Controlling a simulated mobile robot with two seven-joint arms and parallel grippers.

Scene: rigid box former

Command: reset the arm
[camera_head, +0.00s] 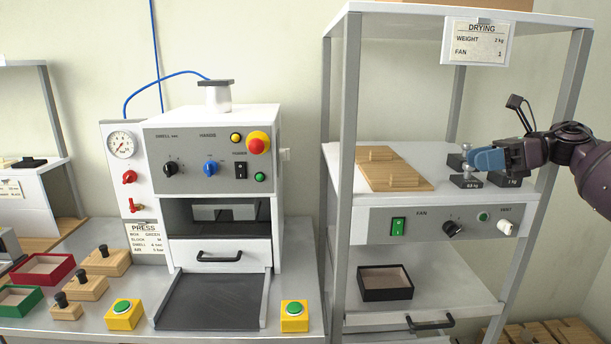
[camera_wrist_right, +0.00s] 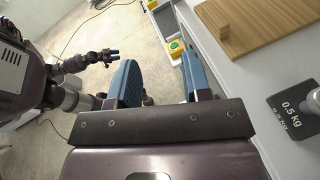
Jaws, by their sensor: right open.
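My right gripper (camera_head: 487,160) is open at the right of the drying rack's upper shelf, close to the weights in the head view. In the wrist view its two blue fingers (camera_wrist_right: 160,78) stand apart with nothing between them. The dark 0.5 kg weight (camera_head: 466,181) stands on the shelf beside the gripper; it also shows at the right of the wrist view (camera_wrist_right: 298,108). A 1 kg weight (camera_head: 513,181) stands to its right, partly hidden by my arm. My left arm seems to show in the wrist view, its gripper (camera_wrist_right: 108,55) too small to read.
A wooden board (camera_head: 398,171) with a grip lies on the upper shelf (camera_head: 440,153). The rack's post (camera_head: 574,85) stands near my right arm. Below lies a black open box (camera_head: 385,283). The press (camera_head: 215,140) stands at the left, with green buttons (camera_head: 294,309) before it.

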